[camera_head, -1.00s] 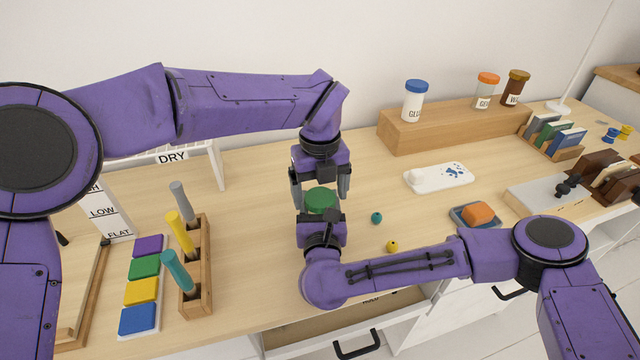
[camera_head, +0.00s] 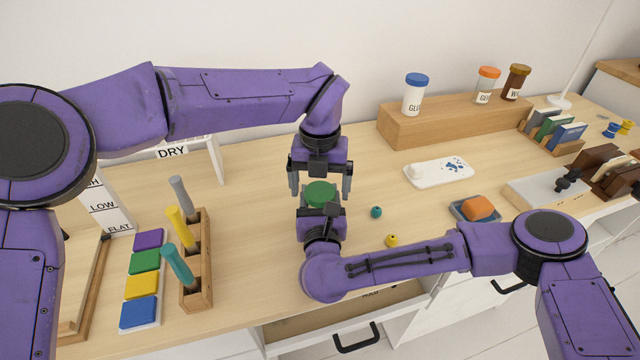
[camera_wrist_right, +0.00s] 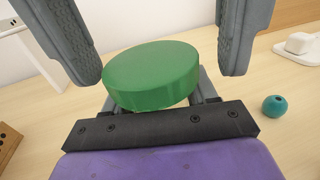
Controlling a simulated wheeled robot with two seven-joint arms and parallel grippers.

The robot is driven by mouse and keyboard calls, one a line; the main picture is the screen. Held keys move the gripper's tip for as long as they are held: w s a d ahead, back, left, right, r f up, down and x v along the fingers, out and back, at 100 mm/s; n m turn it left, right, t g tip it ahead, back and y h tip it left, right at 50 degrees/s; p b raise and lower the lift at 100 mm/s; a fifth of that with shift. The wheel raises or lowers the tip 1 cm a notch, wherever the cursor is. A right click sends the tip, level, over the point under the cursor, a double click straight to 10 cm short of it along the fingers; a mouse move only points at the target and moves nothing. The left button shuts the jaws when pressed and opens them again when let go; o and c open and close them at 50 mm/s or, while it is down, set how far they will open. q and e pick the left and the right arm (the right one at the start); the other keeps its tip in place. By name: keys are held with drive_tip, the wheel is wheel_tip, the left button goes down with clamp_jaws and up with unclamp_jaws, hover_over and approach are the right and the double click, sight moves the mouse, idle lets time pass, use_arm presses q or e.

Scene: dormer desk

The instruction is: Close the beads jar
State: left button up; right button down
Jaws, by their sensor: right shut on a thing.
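The beads jar's green lid (camera_head: 320,193) sits level between my two grippers, and it shows large in the right wrist view (camera_wrist_right: 152,75). The jar body under the lid is hidden, so I cannot tell how the lid sits on it. My right gripper (camera_head: 321,210) comes from the near side and is shut on the jar just below the lid. My left gripper (camera_head: 320,184) points down from above. Its fingers are open, one on each side of the lid, with gaps between them and the lid in the right wrist view.
A teal bead (camera_head: 376,212) and a yellow bead (camera_head: 392,240) lie loose on the desk to the right. A wooden holder (camera_head: 198,290) with upright coloured handles stands at left.

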drive_tip(key=shift+c, duration=1.2)
unclamp_jaws()
use_arm(q)
wheel_tip(320, 180, up, 12)
use_arm(e)
drive_tip(key=s, duration=0.4)
drive_tip(key=s+b, duration=0.1)
drive_tip(key=s, duration=0.4)
drive_tip(key=shift+s+d, duration=0.2)
drive_tip(key=shift+s, duration=0.05)
use_arm(q)
drive_tip(key=shift+f, duration=0.75)
use_arm(e)
drive_tip(key=shift+s+d, duration=0.1)
drive_tip(key=shift+s, duration=0.4)
